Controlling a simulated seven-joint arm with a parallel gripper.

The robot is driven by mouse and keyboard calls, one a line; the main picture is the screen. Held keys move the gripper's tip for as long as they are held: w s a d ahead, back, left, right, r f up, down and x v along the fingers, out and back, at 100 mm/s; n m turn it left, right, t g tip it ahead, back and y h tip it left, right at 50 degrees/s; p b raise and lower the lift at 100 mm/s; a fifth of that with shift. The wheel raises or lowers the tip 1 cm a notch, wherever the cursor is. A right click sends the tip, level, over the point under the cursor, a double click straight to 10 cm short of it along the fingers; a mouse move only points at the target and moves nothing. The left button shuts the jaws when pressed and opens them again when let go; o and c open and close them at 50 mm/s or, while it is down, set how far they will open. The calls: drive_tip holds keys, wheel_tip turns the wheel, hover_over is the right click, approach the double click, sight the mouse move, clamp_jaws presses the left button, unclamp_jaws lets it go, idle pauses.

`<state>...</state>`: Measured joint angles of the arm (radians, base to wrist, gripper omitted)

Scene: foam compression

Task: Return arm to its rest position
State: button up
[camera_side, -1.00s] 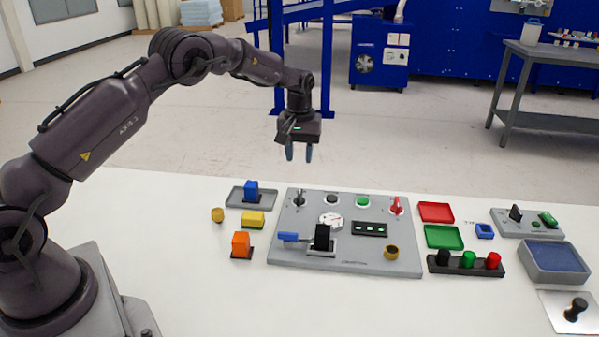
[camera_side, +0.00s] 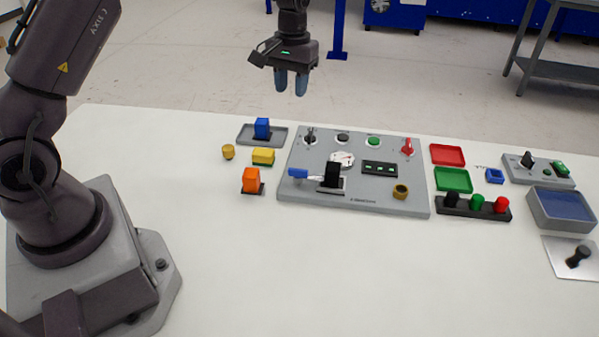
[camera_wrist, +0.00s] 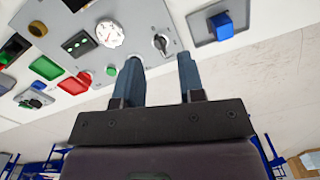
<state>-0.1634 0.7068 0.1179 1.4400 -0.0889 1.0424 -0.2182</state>
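My gripper (camera_side: 291,88) hangs in the air above and behind the table, fingers pointing down, clear of everything. In the wrist view its two blue-grey fingers (camera_wrist: 160,78) stand apart with nothing between them, so it is open and empty.
Right are red (camera_side: 448,155) and green (camera_side: 453,179) trays and a blue-topped box (camera_side: 562,207). The front table is clear.

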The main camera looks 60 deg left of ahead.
drive_tip(key=s+d+r+m+t, duration=0.2)
drive_tip(key=s+r, duration=0.3)
drive_tip(key=s, duration=0.3)
drive_tip(key=s+d+r+m+t, duration=0.2)
drive_tip(key=s+d+r, duration=0.3)
drive_tip(key=s, duration=0.4)
drive_tip(key=s+d+r+m+t, duration=0.2)
drive_tip(key=s+d+r, duration=0.2)
drive_tip(key=s, duration=0.5)
wheel_tip(320, 180, up, 2)
drive_tip(key=shift+s+d, duration=0.2)
drive_tip(key=shift+s, duration=0.05)
